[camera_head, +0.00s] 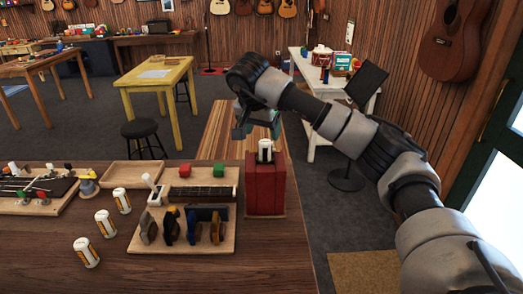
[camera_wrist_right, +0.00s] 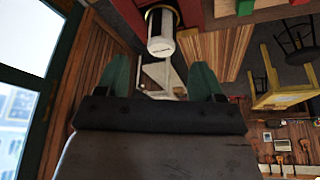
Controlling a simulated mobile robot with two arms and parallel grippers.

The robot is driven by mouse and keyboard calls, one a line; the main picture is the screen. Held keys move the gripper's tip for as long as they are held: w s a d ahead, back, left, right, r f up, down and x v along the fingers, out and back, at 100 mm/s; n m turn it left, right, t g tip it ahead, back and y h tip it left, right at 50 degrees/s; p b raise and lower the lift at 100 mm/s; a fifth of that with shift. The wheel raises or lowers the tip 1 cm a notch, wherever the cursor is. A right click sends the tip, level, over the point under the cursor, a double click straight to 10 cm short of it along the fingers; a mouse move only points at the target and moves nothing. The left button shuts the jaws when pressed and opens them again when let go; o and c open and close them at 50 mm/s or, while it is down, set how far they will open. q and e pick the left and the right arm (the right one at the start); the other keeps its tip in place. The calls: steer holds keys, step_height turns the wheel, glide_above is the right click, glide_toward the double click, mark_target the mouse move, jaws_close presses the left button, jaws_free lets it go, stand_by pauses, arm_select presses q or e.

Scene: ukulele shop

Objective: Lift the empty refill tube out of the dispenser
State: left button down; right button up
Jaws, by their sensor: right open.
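The red dispenser (camera_head: 266,192) stands upright on the right part of the wooden counter. A white tube (camera_head: 265,150) sticks up from its top; its lower part is hidden inside. Whether it is empty I cannot tell. My right gripper (camera_head: 258,129) is just behind and above the tube. In the right wrist view its green fingers (camera_wrist_right: 162,78) are spread with nothing between them, and the white end of the tube (camera_wrist_right: 161,46) is beyond the fingertips, apart from them. My left gripper is not in view.
Three white tubes with yellowish labels (camera_head: 105,223) stand on the counter at left. A wooden tool rack (camera_head: 180,248), a fretboard tray (camera_head: 201,193) and an empty tray (camera_head: 134,175) are close left of the dispenser. The counter's right edge is near it. A black music stand (camera_head: 347,182) stands beyond.

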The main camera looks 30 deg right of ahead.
mark_target(264, 143)
steer(key=shift+s+d+f, duration=0.1)
steer(key=shift+d+f, duration=0.3)
steer(key=shift+f, duration=0.65)
steer(key=p+x, duration=0.1)
steer(key=x, duration=0.2)
steer(key=p+x, duration=0.1)
steer(key=shift+w+a+f+p, duration=0.2)
steer(key=shift+w+f+p, duration=0.1)
steer(key=shift+w+p, duration=0.05)
steer(key=shift+d+f, duration=0.1)
steer(key=shift+f, duration=0.15)
steer(key=shift+c, duration=0.5)
steer(key=c, duration=0.9)
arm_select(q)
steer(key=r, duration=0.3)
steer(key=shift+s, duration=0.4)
